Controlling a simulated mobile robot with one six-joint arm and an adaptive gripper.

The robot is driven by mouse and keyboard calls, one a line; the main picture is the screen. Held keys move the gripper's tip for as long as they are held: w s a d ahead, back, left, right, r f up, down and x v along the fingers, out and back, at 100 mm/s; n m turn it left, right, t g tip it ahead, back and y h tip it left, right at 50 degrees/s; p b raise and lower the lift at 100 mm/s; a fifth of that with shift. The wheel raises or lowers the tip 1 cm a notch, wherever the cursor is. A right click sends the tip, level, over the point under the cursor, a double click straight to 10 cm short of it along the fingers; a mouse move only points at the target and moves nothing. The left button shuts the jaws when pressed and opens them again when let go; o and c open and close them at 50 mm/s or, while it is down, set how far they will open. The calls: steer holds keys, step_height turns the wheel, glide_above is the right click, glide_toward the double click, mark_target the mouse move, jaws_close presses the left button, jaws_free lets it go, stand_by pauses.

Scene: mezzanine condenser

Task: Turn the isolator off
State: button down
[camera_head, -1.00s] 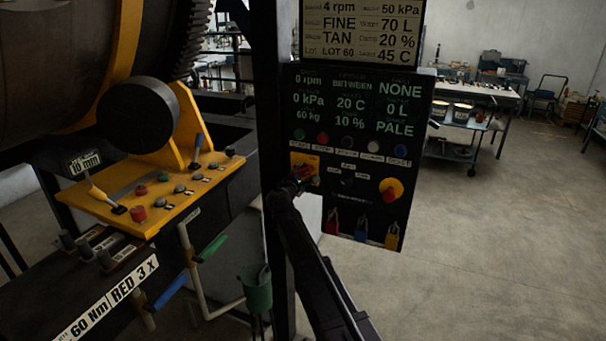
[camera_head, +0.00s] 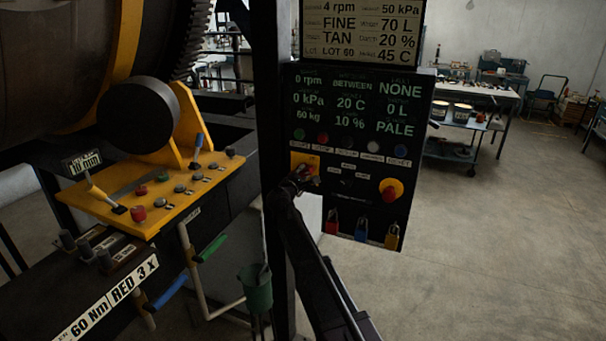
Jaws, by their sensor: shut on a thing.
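The isolator (camera_head: 307,160) is a yellow plate with a red handle at the left of the black control panel (camera_head: 352,205). My gripper (camera_head: 302,176) is at the isolator handle, with my arm reaching up from below. The gripper is shut on the handle, which it partly hides. The handle's exact angle is hard to tell at this size.
A red button on a yellow base (camera_head: 390,190) sits right of the isolator. Red, blue and yellow padlocks (camera_head: 361,228) hang below. A row of coloured buttons (camera_head: 348,145) lies just above. A yellow console (camera_head: 160,190) with levers stands left.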

steer(key=shift+m, duration=0.4)
steer(key=m, duration=0.6)
steer(key=shift+d+f+b, duration=0.1)
steer(key=shift+f+b, duration=0.25)
steer(key=m, duration=0.3)
steer(key=shift+f+m, duration=0.15)
steer(key=shift+m, duration=0.25)
steer(key=shift+w+a+f+m+b, duration=0.1)
steer(key=shift+m+b, duration=0.05)
steer(key=shift+m, duration=0.85)
steer(key=shift+a+f+m+b, duration=0.1)
steer(key=shift+m+b, duration=0.05)
steer(key=shift+m, duration=0.85)
steer(key=shift+c, duration=2.2)
jaws_free()
